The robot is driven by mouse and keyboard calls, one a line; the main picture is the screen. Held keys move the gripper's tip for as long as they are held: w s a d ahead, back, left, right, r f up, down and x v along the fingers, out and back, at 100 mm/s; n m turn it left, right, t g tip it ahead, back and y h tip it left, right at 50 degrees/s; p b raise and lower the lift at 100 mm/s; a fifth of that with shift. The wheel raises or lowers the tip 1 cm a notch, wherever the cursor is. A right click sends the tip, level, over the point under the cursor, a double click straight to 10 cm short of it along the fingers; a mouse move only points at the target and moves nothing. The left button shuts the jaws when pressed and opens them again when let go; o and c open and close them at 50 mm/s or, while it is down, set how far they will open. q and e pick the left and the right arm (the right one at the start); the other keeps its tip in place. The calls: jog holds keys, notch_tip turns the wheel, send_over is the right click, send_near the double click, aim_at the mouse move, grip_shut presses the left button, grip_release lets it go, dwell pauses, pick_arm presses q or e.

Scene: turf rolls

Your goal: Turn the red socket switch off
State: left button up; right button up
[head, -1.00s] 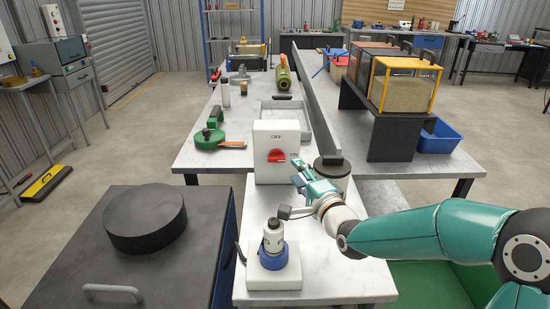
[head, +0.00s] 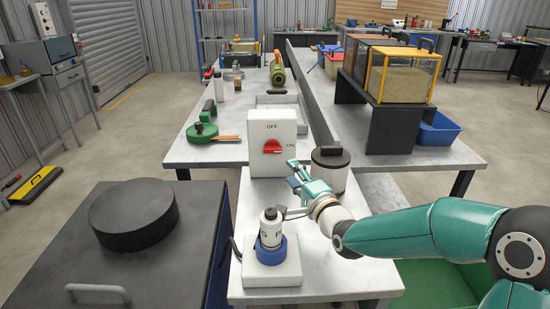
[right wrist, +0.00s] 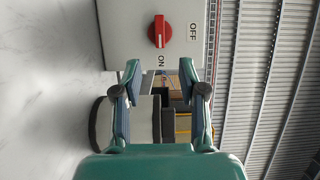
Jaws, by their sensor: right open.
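The red switch knob (head: 272,147) sits on the front of a white box (head: 259,161) standing on the bench. OFF is printed above the knob and ON to its right. The knob lies sideways, in line with ON. In the right wrist view the knob (right wrist: 159,31) shows near the top, in line with the ON label, with OFF off to the right. My right gripper (head: 295,172) is just right of the box and lower than the knob. Its two fingers are apart and empty, also in the right wrist view (right wrist: 160,84). My left gripper is out of view.
A white canister with a black lid (head: 330,165) stands close behind my right gripper. A white and blue plug on a white socket base (head: 272,277) stands in front. A green tape reel (head: 201,132) lies behind left. A black disc (head: 133,213) sits on the left cabinet.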

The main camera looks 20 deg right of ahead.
aim_at(274, 152)
jog(key=w, duration=0.4)
jog(key=w+a+p, duration=0.1)
jog(key=w, duration=0.3)
jog(key=w+p, duration=0.1)
jog(key=w, duration=0.3)
jog(key=shift+a+f, duration=0.1)
jog(key=shift+a, duration=0.05)
jog(key=shift+s, duration=0.1)
jog(key=shift+c, duration=0.2)
